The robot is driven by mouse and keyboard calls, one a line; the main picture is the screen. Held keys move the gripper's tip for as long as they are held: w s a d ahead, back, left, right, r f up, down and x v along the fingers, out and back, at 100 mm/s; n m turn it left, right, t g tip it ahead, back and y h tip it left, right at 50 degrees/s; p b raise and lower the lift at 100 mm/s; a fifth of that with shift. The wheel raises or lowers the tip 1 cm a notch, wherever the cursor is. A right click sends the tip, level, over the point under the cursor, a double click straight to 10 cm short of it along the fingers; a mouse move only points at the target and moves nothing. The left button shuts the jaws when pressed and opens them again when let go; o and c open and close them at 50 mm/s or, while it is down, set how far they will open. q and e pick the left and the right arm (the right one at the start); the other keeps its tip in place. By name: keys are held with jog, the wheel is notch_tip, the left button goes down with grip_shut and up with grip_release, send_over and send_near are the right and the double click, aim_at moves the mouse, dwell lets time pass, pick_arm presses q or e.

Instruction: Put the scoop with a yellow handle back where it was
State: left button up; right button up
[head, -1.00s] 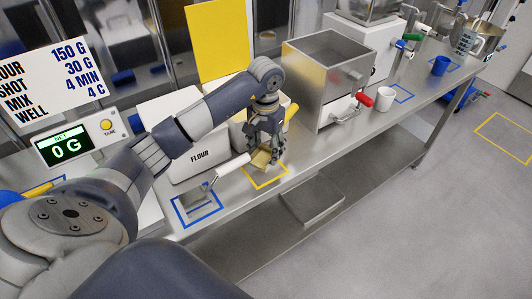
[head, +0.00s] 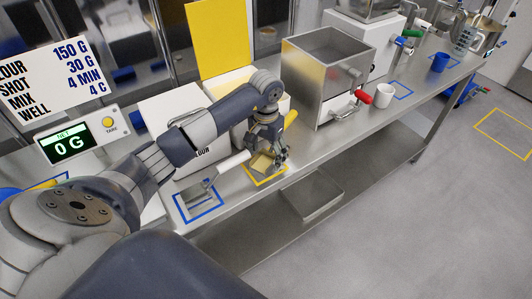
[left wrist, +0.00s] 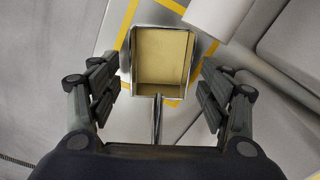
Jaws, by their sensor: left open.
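The scoop with a yellow handle has a square metal pan (head: 262,161) within the yellow outline (head: 268,182) on the bench. Its yellow handle (head: 291,119) shows behind my left gripper (head: 268,150). In the left wrist view the pan (left wrist: 162,58) lies ahead of my left gripper (left wrist: 158,100), and its thin metal stem (left wrist: 157,122) runs back between the spread fingers. The gripper is open, with a gap on both sides of the stem. The handle is hidden in that view. My right gripper is not in view.
A second scoop with a white handle (head: 233,163) lies at the blue outline (head: 198,218), close left of the gripper. The flour bin (head: 165,110) and a metal hopper machine (head: 318,85) stand behind. The bench's front edge is close.

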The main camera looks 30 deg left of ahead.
pick_arm(q)
jog(key=shift+r, duration=0.15)
jog(key=shift+w+r, duration=0.1)
jog(key=shift+r, duration=0.15)
notch_tip(320, 180, up, 12)
jog(key=b, duration=0.3)
jog(key=shift+f, duration=0.25)
